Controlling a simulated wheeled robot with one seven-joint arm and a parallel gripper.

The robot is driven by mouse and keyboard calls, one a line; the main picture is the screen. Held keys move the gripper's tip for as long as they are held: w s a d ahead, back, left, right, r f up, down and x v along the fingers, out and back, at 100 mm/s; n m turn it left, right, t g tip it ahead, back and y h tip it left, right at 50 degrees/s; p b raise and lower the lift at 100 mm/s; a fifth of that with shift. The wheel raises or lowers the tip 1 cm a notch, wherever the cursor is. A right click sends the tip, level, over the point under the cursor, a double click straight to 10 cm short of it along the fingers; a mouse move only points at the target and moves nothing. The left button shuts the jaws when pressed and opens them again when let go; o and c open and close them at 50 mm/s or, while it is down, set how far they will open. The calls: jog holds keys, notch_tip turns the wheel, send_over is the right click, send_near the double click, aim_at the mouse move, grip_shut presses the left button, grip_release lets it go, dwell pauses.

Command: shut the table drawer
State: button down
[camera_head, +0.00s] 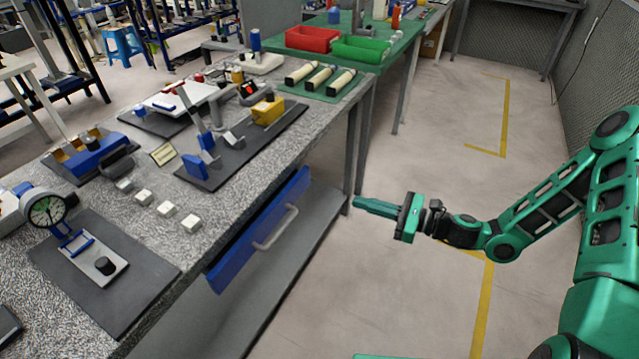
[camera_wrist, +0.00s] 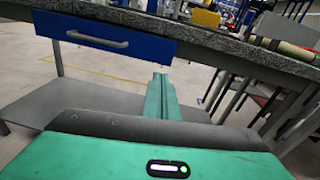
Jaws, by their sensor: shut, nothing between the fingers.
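The table drawer (camera_head: 255,236) has a blue front with a grey bar handle (camera_head: 274,228), under the speckled worktop. Its front seems to stand a little out from the table; no inside shows, so how far is hard to tell. In the wrist view the drawer front (camera_wrist: 110,47) is at upper left, its top overlapping the worktop edge. My green gripper (camera_head: 360,203) is shut and empty, right of the drawer and apart from it, near the table's far leg.
The speckled table (camera_head: 235,205) carries a dial gauge (camera_head: 46,210), white blocks and fixtures. A grey lower shelf (camera_head: 285,285) runs beneath the drawer. A green-topped table (camera_head: 400,52) with red and green bins stands beyond. The floor right of the table is clear.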

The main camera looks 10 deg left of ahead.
jog(key=w+m+t, duration=0.1)
jog(key=m, duration=0.1)
send_near(308, 178)
jog(key=x, duration=0.6)
jog(key=shift+a+f, duration=0.2)
jog(key=shift+a, duration=0.05)
jog(key=shift+w, duration=0.1)
